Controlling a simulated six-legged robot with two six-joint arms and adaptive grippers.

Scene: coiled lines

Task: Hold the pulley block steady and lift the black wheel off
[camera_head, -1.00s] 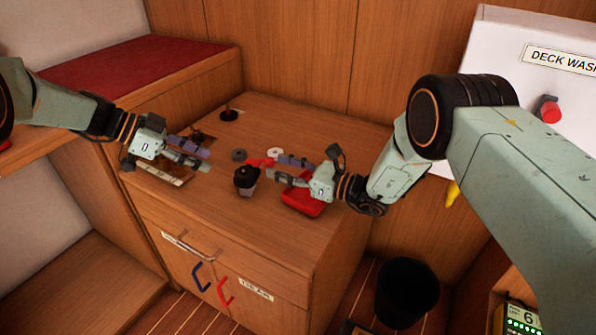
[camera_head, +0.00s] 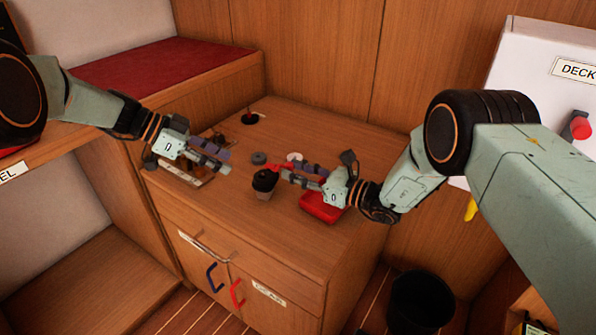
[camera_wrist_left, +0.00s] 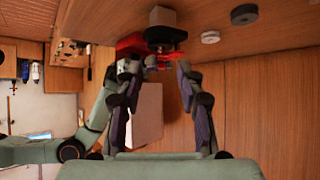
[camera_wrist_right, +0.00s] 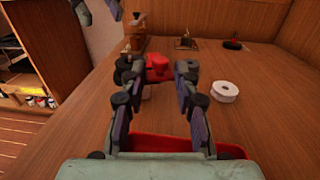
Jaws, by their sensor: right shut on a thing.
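The pulley block is red (camera_wrist_right: 158,68) and shows between the fingertips of my right gripper (camera_wrist_right: 160,72), which is shut on it. In the head view its red part (camera_head: 276,169) shows just behind the black wheel (camera_head: 265,180). The wheel sits above a grey block (camera_head: 264,195) on the counter. The left wrist view also shows the black wheel (camera_wrist_left: 166,38), grey block (camera_wrist_left: 162,15) and red part (camera_wrist_left: 161,61). My left gripper (camera_head: 228,162) is open and empty, left of the wheel and apart from it. The contact between wheel and pulley block is partly hidden.
A grey ring (camera_head: 259,158) and a white ring (camera_wrist_right: 225,91) lie on the wooden counter (camera_head: 225,205). A red tray (camera_head: 322,210) is under my right gripper. A black-based item (camera_head: 250,118) stands at the back. The counter's front middle is clear.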

